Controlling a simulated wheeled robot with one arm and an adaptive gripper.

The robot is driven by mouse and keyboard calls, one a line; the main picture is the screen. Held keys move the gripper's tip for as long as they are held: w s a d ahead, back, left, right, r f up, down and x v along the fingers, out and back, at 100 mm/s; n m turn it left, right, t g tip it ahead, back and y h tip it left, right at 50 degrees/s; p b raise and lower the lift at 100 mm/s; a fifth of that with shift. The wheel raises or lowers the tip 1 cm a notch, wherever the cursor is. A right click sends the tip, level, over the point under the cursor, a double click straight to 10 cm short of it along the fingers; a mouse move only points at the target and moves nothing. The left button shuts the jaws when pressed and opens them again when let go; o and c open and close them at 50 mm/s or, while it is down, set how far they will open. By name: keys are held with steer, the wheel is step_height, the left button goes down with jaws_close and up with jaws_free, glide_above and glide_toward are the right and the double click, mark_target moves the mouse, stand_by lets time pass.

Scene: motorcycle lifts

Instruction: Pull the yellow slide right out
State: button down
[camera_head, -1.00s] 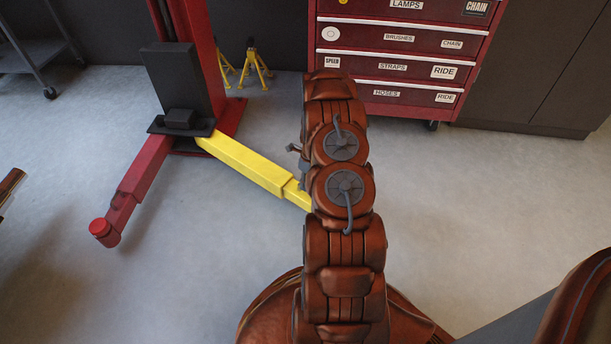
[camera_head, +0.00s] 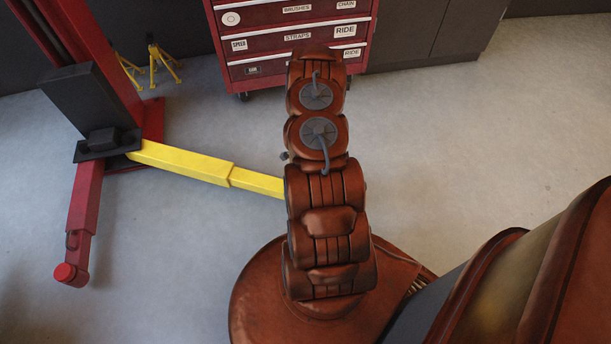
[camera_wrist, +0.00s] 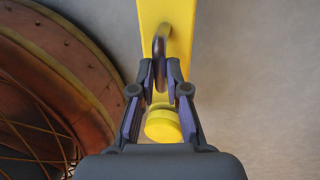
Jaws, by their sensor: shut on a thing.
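The yellow slide (camera_head: 257,182) is the thinner inner section of a lift arm. It sticks out of a thicker yellow sleeve (camera_head: 180,162), and its outer end is hidden behind my arm in the head view. In the wrist view the slide (camera_wrist: 180,18) runs away from me and carries a curved dark handle (camera_wrist: 160,40). My gripper (camera_wrist: 160,68) has its fingertips closed around the handle. A round yellow pad (camera_wrist: 163,126) shows between the fingers, nearer to my palm. My gripper is hidden in the head view.
The red lift post (camera_head: 100,50) stands at left with a red arm (camera_head: 82,215) toward me. Yellow stands (camera_head: 160,62) and a red tool cabinet (camera_head: 290,40) are behind. A large brown spoked wheel (camera_wrist: 75,75) is close at left in the wrist view. Floor at right is clear.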

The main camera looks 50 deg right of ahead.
steer(key=shift+s+d, duration=0.1)
steer(key=shift+s, duration=0.15)
steer(key=c, duration=1.4)
jaws_free()
steer(key=shift+s+d, duration=0.1)
steer(key=shift+o, duration=1.1)
steer(key=shift+r, duration=0.1)
step_height(320, 180, up, 12)
steer(key=w+d, duration=0.1)
steer(key=d, duration=0.1)
steer(key=shift+f, duration=0.2)
steer(key=shift+w, duration=0.1)
